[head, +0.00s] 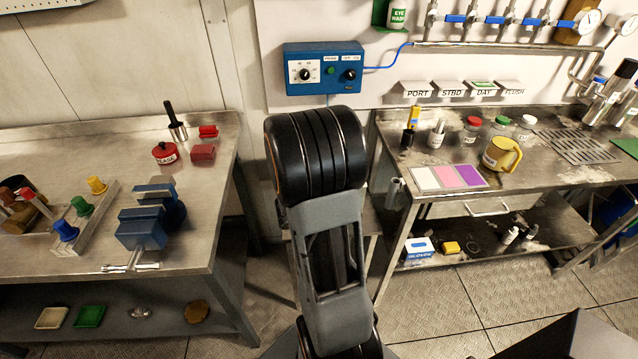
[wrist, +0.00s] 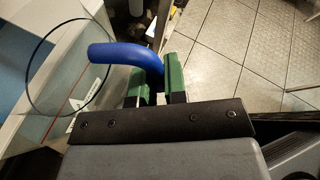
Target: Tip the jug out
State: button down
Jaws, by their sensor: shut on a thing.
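My gripper (wrist: 155,88), with green fingers, is shut on a blue curved handle (wrist: 122,53) in the wrist view. The handle joins what looks like a clear jug (wrist: 72,100) with a thin dark round rim, a red line and part of a white label. The jug is on the left of that view; its lower part is hidden or cut off. I cannot tell its tilt or whether it holds liquid. In the head view my arm hides the gripper and this jug. A yellow handled cup or small jug (head: 497,154) stands on the right bench, apart from my gripper.
The right bench holds colour cards (head: 450,178), small bottles and a drain grate (head: 582,146). A blue control box (head: 325,68) hangs between. Tiled floor (wrist: 240,50) is open at right.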

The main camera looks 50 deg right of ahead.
notch_tip(320, 180, down, 8)
jog(key=s+m+t+h+b, duration=0.1)
jog(key=m+b, duration=0.1)
jog(key=b, duration=1.1)
jog(key=shift+s+a, duration=0.25)
jog(key=b, duration=0.4)
jog(key=shift+s+a+t, duration=0.1)
jog(key=shift+s+t, duration=0.05)
jog(key=shift+t, duration=0.25)
